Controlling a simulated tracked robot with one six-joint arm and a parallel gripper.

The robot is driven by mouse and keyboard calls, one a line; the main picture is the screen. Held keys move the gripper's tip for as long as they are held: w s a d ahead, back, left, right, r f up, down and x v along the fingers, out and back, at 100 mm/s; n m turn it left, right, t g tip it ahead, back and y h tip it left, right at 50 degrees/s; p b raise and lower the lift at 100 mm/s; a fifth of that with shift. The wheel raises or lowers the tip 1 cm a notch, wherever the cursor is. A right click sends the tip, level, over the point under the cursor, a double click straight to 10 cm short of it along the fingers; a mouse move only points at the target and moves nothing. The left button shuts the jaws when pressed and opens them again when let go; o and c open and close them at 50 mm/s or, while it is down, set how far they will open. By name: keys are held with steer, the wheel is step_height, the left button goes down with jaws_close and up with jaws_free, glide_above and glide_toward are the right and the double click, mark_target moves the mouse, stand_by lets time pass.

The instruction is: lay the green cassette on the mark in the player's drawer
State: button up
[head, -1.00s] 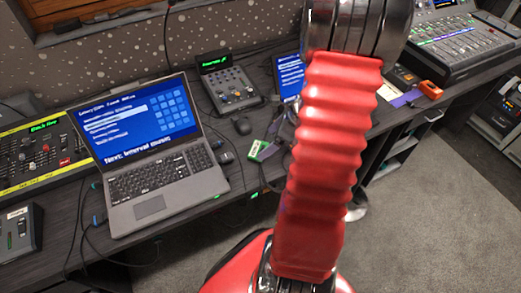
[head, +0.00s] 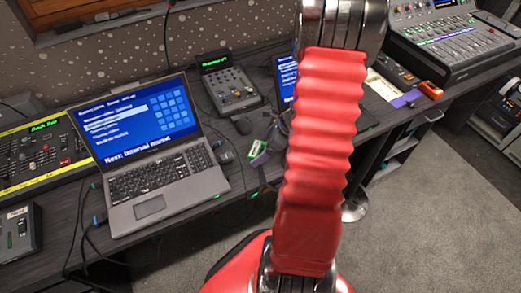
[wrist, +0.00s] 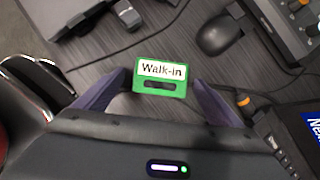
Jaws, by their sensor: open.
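The green cassette (wrist: 160,77), with a white label reading "Walk-in", lies on the dark desk in the wrist view. It is small in the head view (head: 257,146), between the laptop and my arm. My gripper (wrist: 161,82) is open, with one purple finger on each side of the cassette. Small gaps seem to show between the fingers and the cassette. In the head view the purple fingers show beside the cassette, and my arm hides part of that area. I cannot make out the player's drawer or its mark in either view.
A laptop (head: 155,150) stands left of the cassette. A mouse (wrist: 222,36) and a small control box (head: 230,88) are behind it. Cables cross the desk.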

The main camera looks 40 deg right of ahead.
steer(key=shift+c, duration=0.6)
steer(key=c, duration=1.1)
steer(key=shift+c, duration=0.2)
steer(key=shift+r, duration=0.2)
step_height(320, 180, up, 10)
steer(key=shift+f, duration=0.15)
